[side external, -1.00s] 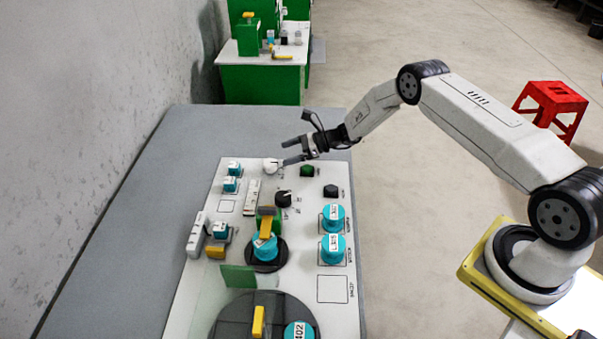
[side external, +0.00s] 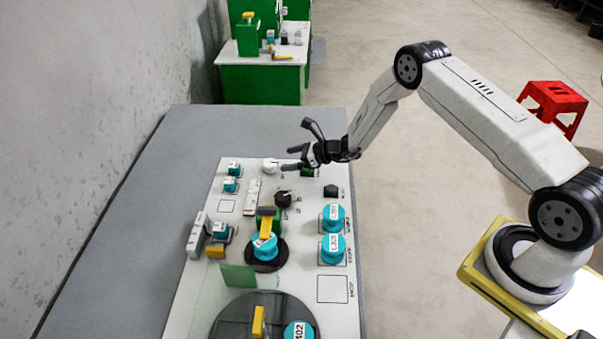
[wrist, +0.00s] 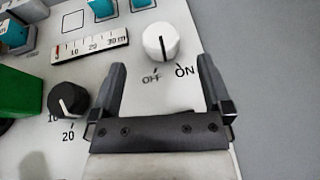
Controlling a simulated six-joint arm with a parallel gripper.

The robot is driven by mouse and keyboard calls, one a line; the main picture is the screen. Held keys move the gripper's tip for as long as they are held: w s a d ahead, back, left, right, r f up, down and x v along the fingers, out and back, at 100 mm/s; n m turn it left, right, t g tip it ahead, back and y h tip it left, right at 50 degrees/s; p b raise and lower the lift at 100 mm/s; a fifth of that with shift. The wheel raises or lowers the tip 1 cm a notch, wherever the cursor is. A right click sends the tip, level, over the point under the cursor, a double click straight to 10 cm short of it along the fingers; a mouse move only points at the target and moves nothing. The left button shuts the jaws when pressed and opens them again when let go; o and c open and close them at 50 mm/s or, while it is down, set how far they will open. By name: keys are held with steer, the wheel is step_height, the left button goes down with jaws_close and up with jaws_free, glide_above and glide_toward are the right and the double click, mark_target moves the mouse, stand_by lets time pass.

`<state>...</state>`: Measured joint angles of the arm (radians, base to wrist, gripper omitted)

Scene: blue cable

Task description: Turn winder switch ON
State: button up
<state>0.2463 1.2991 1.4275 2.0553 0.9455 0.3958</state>
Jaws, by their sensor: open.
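The winder switch is a white round knob (wrist: 161,42) with a dark pointer line, in the wrist view. The labels OFF and ON are printed below it, OFF to the left and ON to the right. The line stands close to upright in the picture; I cannot tell which label it selects. In the side view the knob (side external: 270,166) sits at the far end of the white panel. My gripper (wrist: 162,82) is open and empty, its fingertips just short of the knob, one to each side. In the side view my gripper (side external: 287,160) is right beside the knob, tilted.
A black knob (wrist: 68,100) with numbers 10 and 20 sits left of my gripper. A white scale strip (wrist: 90,45) lies beyond it. Teal spools (side external: 333,248) and a dark round turntable (side external: 232,320) stand on the panel (side external: 190,285). The grey table (side external: 125,210) is clear at left.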

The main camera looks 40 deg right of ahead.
mark_target(271, 162)
steer(key=shift+x, duration=3.5)
steer(key=c, duration=1.3)
steer(key=shift+n+g+y, duration=0.4)
steer(key=shift+n+y, duration=0.2)
steer(key=shift+n+g+y, duration=0.8)
steer(key=shift+n+g, duration=0.3)
steer(key=shift+n+g+y, duration=0.9)
steer(key=shift+n+g, duration=0.3)
steer(key=shift+n, duration=0.1)
